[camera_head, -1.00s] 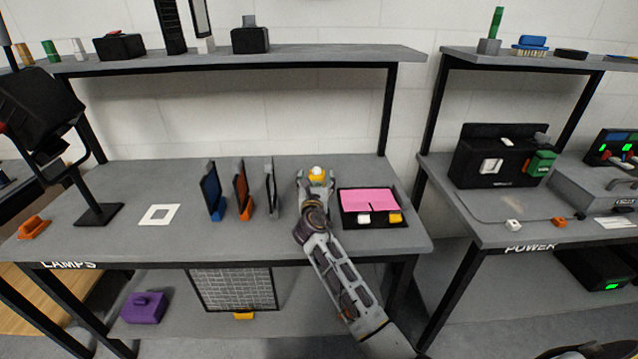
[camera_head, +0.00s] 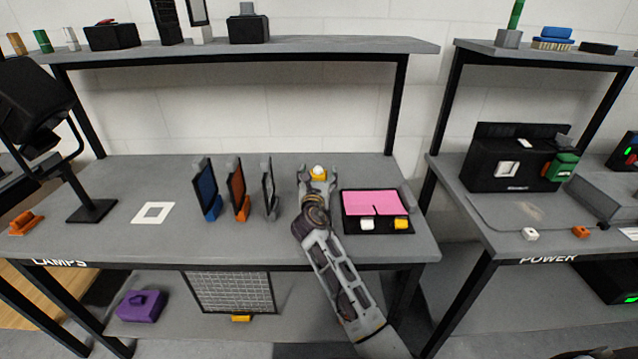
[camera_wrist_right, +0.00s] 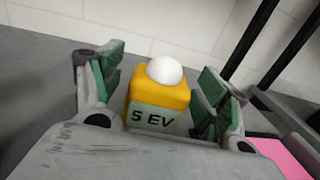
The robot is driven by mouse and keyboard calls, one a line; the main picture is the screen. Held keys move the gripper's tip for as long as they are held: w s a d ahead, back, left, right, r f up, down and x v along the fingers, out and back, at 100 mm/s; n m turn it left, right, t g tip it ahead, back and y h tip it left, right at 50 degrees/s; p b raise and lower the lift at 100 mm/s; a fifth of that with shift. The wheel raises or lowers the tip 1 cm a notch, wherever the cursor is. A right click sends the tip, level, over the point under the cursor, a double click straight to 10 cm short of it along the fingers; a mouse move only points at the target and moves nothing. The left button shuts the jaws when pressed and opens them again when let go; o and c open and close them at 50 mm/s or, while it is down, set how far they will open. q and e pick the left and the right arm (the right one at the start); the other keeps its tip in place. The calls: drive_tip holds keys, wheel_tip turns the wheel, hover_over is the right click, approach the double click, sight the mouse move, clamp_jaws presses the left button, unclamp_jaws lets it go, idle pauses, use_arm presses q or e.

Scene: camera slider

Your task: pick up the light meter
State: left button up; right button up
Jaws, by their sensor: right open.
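The light meter (camera_wrist_right: 157,98) is a yellow block with a white dome on top and a label reading "5 EV". My right gripper (camera_wrist_right: 160,92) is open, with one green-padded finger on each side of the meter. In the head view my right gripper (camera_head: 317,178) reaches over the table at the meter. My left gripper is not in view.
Right of the meter lies a black tray (camera_head: 350,225) with pink sheets. Left of it stand upright panels in stands: blue (camera_head: 206,188), orange (camera_head: 239,190) and grey-framed (camera_head: 268,188). A shelf (camera_head: 300,50) runs above the back.

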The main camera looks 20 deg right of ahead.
sight(318, 167)
drive_tip(key=c, duration=1)
drive_tip(key=shift+c, duration=0.8)
drive_tip(key=shift+r, duration=0.55)
wheel_tip(318, 167, up, 2)
drive_tip(key=shift+r+p, duration=0.2)
drive_tip(key=shift+p, duration=0.35)
wheel_tip(318, 167, up, 5)
drive_tip(key=shift+r+p, duration=0.1)
drive_tip(key=shift+p, duration=0.6)
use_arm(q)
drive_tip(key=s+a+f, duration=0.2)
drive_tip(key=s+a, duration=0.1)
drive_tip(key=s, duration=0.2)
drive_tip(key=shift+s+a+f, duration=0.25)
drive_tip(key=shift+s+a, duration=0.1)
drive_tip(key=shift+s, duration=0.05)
use_arm(e)
drive_tip(key=shift+r, duration=0.7)
